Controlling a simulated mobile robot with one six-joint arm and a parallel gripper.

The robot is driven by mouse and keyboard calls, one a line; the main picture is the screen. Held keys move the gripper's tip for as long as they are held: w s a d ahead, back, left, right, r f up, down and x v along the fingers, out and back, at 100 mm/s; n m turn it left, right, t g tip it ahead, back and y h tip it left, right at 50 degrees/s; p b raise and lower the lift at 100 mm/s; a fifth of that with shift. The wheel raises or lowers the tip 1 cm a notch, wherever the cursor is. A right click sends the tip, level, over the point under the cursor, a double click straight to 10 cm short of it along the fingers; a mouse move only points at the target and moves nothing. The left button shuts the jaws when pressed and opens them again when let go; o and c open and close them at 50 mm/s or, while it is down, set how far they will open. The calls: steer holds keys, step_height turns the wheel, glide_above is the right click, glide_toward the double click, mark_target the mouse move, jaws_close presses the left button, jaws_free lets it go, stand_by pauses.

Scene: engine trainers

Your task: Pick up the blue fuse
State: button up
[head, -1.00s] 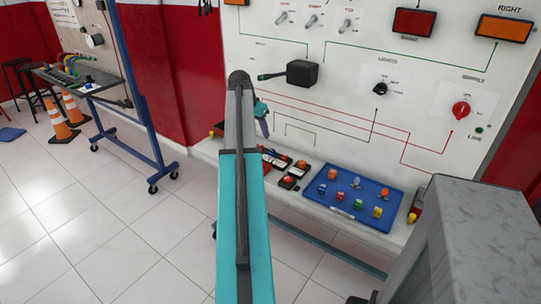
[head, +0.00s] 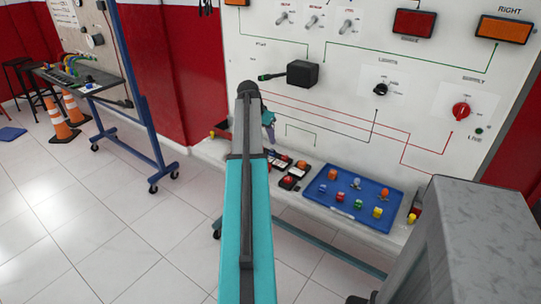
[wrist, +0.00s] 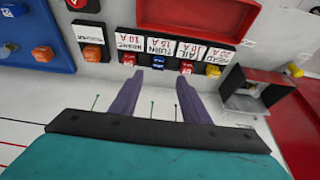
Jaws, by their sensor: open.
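A blue fuse (wrist: 158,62) sits in a black labelled holder in a row of fuse holders, in the wrist view. Another blue piece (wrist: 14,10) lies on the blue tray (wrist: 62,22) at that view's upper left; in the head view a blue piece (head: 322,188) is at the tray's left side. My gripper (wrist: 159,80) is open and empty, its two purple fingers pointing at the row, with the holder's blue fuse between and just beyond the tips in the picture. The height gap is unclear. In the head view my arm partly hides the gripper and holders.
A red tray (wrist: 200,18) lies beyond. An open box (wrist: 255,90) stands right. The white panel (head: 330,110) rises behind the ledge.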

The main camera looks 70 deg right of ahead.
mark_target(272, 150)
steer(key=shift+x, duration=1.9)
steer(key=shift+p+x, duration=0.6)
steer(key=shift+x, duration=1.95)
steer(key=shift+s, duration=0.1)
jaws_close()
steer(key=shift+r, duration=0.1)
